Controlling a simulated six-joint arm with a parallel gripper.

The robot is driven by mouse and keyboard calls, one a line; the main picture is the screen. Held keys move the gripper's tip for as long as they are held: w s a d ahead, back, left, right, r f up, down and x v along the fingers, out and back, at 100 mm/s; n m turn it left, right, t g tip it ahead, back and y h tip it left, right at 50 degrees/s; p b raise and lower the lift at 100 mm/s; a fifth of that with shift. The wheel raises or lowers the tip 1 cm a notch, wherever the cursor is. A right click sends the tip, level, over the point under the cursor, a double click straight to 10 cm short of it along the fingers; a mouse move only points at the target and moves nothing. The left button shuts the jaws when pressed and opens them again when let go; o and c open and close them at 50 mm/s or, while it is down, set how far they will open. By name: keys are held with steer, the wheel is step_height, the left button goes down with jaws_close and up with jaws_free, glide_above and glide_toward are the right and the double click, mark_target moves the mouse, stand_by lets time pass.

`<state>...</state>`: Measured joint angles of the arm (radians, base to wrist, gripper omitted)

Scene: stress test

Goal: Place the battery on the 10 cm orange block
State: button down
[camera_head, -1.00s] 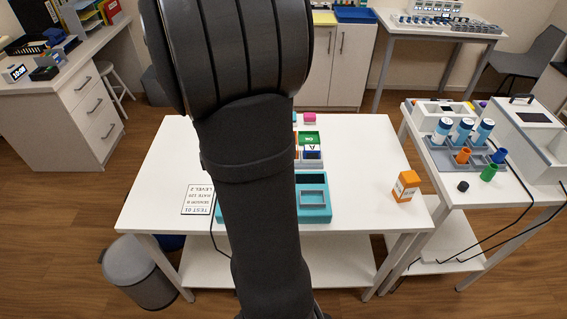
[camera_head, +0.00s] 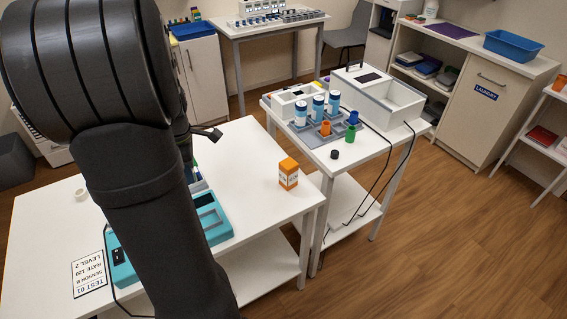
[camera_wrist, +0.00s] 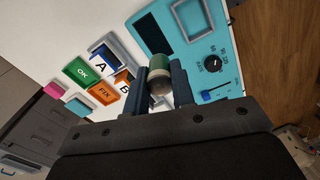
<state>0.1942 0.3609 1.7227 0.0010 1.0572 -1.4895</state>
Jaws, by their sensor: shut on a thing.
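My gripper (camera_wrist: 160,88) is shut on the battery (camera_wrist: 158,76) in the wrist view. The battery is a short cylinder with a green body and a pale and dark end, held between the two dark fingers over the teal device. An orange and white box (camera_head: 288,173) stands upright on the right part of the white table in the head view. In the wrist view, an orange FIX tile (camera_wrist: 103,93) and an orange piece marked B (camera_wrist: 123,84) lie left of my gripper. I cannot tell which is the 10 cm orange block. My arm hides the battery in the head view.
The teal device (camera_head: 211,222) with a screen and knob lies on the white table (camera_head: 255,210). A printed card (camera_head: 89,275) lies at its left. A side table (camera_head: 372,150) holds several bottles and coloured cylinders. The table around the orange and white box is clear.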

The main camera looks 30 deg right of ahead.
steer(key=s+d+r+m, duration=0.2)
steer(key=s+d+m, duration=0.15)
steer(key=d, duration=0.75)
steer(key=s+d+r+m, duration=0.2)
steer(key=s+d, duration=0.3)
steer(key=d, duration=0.5)
steer(key=s+d+r+m, duration=0.25)
steer(key=s+d, duration=0.25)
steer(key=d, duration=0.6)
glide_above(289, 163)
step_height(289, 163, down, 8)
steer(key=shift+r, duration=0.2)
steer(key=shift+f, duration=2.05)
steer(key=shift+f, duration=0.15)
steer(key=c, duration=1.2)
jaws_free()
steer(key=shift+c, duration=0.2)
